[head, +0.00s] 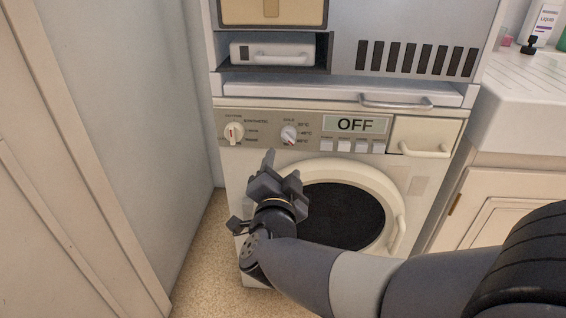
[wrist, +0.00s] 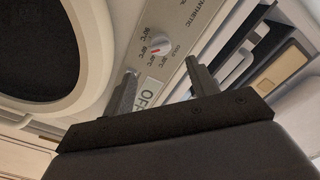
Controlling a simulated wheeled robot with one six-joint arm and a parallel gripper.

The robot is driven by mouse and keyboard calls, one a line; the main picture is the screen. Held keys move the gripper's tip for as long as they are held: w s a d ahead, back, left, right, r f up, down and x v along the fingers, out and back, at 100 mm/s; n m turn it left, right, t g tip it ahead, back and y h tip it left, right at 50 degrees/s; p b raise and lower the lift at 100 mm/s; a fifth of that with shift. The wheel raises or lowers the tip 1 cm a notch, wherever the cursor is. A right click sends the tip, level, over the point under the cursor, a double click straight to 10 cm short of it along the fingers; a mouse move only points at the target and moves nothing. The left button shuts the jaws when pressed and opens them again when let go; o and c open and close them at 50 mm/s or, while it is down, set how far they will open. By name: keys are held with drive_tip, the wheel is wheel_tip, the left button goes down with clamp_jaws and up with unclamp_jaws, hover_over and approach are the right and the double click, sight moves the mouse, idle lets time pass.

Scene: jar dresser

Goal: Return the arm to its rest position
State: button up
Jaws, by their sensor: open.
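My gripper (head: 281,172) is open and empty in the head view, in front of the left part of a washing machine (head: 232,180). My forearm reaches in from the lower right. In the wrist view, the two fingers of my gripper (wrist: 160,80) stand apart with nothing between them. Beyond them are the washer's control panel with a temperature dial (wrist: 160,46) and part of the OFF display (wrist: 150,92). I cannot tell the exact gap between my fingers and the washer front.
The washer's round door (head: 345,215) looks shut. Above it is a unit with an open slot (head: 272,52) and a handle bar (head: 396,102). A wall (head: 150,90) stands close on the left. A sink counter (head: 530,100) with bottles is at right. Bare floor (head: 205,270) shows at lower left.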

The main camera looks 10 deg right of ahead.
sight(287, 141)
drive_tip(key=b+x, duration=0.3)
drive_tip(key=x, duration=0.8)
drive_tip(key=shift+f+b, duration=0.1)
drive_tip(key=shift+b, duration=0.25)
drive_tip(key=shift+s, duration=0.1)
